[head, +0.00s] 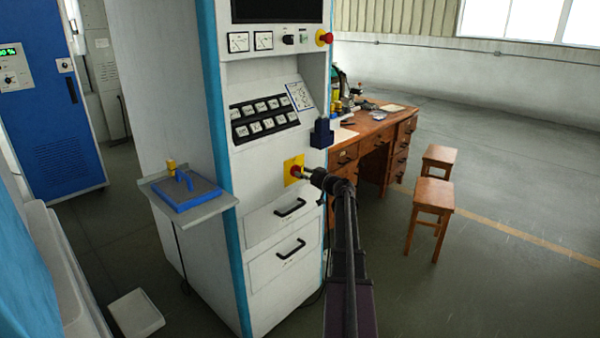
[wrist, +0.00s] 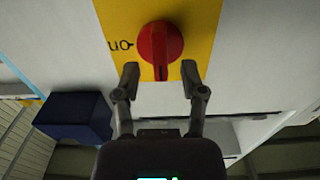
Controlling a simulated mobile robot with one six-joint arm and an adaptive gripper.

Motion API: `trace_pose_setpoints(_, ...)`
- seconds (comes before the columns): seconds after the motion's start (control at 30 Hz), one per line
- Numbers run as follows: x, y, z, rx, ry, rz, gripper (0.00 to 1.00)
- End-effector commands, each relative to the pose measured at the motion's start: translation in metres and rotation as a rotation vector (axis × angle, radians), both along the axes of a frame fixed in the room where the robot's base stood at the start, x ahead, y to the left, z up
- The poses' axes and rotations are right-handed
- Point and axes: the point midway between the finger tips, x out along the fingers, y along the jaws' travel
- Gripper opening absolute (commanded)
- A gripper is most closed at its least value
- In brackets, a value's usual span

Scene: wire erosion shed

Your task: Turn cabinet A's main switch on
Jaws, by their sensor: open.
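The main switch is a round red knob (wrist: 158,48) on a yellow plate (wrist: 196,14) on the white cabinet's front. Its ridge and dark mark point down in the wrist view. An upside-down "on" label stands left of the knob there. My gripper (wrist: 160,70) is open, one finger on each side of the knob's lower part; I cannot tell whether they touch it. In the head view the knob (head: 295,171) shows on its yellow plate (head: 288,177), with my gripper (head: 309,173) close at its right. The cabinet (head: 283,160) has blue edges; no letter is readable.
A dark blue box (head: 322,133) sticks out above the switch; drawers with black handles (head: 290,207) lie below. A red knob (head: 324,38) is at the top right. A side shelf holds a blue tray (head: 186,193). A desk (head: 372,128) and stools (head: 433,192) stand right.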

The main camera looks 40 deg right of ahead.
Motion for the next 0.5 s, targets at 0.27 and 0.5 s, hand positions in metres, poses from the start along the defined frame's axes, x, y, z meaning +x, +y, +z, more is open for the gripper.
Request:
trace_pose_setpoints(0.27,0.018,0.001,0.000,0.000,0.000,0.000,0.54)
trace_pose_setpoints(0.5,0.018,0.002,0.000,0.000,0.000,0.000,0.54)
